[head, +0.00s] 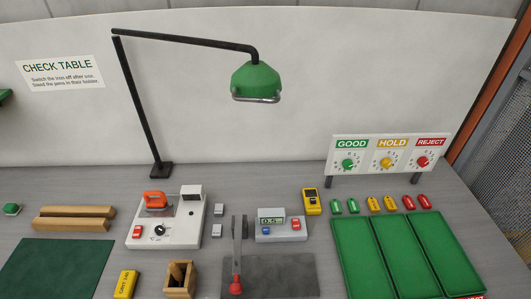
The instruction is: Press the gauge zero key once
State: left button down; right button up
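The gauge (280,236) is a small light-grey box on the table, right of the picture's middle. It has a lit greenish display (271,220) whose figures are too small to read surely. A red key (296,223) sits to the right of the display. Smaller marks lie below the display; I cannot read any label, so I cannot tell which key is the zero key. A grey upright with a red knob (236,286) stands just left of the gauge. Neither of my grippers is in view, and nothing touches the gauge.
A wooden holder (180,285) and dark mat (290,275) are in front. A yellow meter (312,201) stands close behind right. Green trays (358,262) fill the right. A lamp (257,78) hangs above.

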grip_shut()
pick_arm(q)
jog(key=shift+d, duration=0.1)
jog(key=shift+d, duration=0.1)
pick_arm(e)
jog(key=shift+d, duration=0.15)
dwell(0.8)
